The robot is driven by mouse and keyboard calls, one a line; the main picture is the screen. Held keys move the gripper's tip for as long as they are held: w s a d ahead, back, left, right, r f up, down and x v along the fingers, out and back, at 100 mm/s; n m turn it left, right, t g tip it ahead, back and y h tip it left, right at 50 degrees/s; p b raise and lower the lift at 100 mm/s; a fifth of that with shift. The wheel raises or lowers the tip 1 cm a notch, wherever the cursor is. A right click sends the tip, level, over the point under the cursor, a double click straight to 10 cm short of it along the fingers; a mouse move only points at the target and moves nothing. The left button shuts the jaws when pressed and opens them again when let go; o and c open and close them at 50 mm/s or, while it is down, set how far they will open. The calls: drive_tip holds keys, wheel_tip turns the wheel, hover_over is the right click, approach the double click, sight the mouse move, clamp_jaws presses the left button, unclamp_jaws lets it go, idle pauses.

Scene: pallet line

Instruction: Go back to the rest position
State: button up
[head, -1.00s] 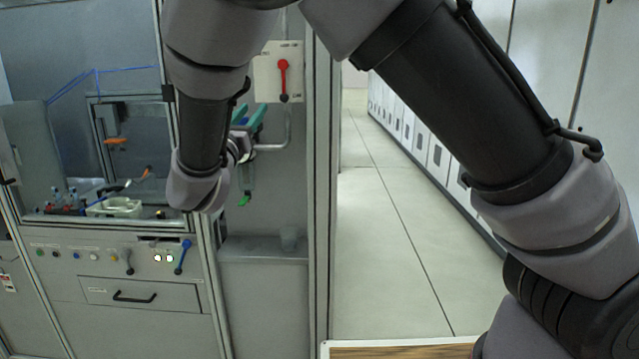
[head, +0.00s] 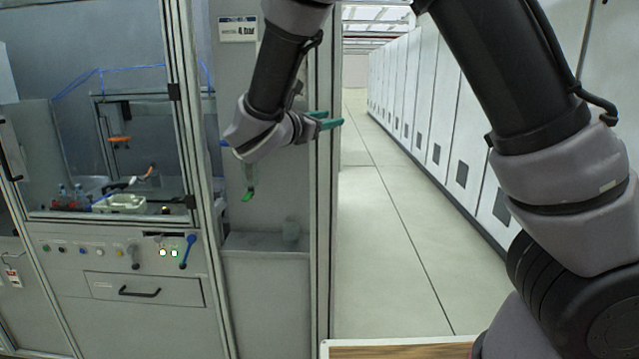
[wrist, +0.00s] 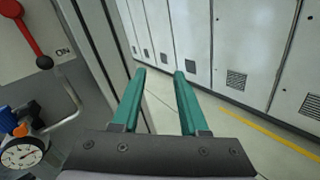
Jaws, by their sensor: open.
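My gripper (head: 328,120) is raised in front of the machine's right post in the head view, its green fingers pointing right. In the wrist view my gripper (wrist: 158,73) shows two green fingers apart with nothing between them. Beyond the fingers are the pale floor and a row of cabinets. My arm spans the top and right of the head view.
The grey machine (head: 60,260) stands at left, with a window, a drawer (head: 145,290) and a blue-handled lever (head: 187,252). A red-handled lever (wrist: 27,35) and a gauge (wrist: 22,153) are left of my gripper. White cabinets (head: 440,110) line the right; the aisle floor (head: 385,240) is clear.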

drive_tip(key=s+d+f+m+g+y, duration=0.1)
drive_tip(key=s+d+m+g, duration=0.25)
drive_tip(key=d, duration=0.35)
drive_tip(key=s+d+f+m+g+y, duration=0.1)
drive_tip(key=s+d+f+m+g, duration=0.1)
drive_tip(key=d+m+g, duration=0.45)
drive_tip(key=s+d+f+m+g+y, duration=0.1)
drive_tip(key=s+d+m, duration=0.15)
drive_tip(key=d, duration=0.55)
drive_tip(key=s+d+r+m+t+y, duration=0.1)
drive_tip(key=s+r+m+t+y, duration=0.2)
drive_tip(key=s+r+m+y, duration=0.4)
drive_tip(key=shift+s+d+r+m+t+y, duration=0.25)
drive_tip(key=shift+s+m+y, duration=1.05)
drive_tip(key=shift+s+m, duration=2.75)
drive_tip(key=shift+w+m, duration=1)
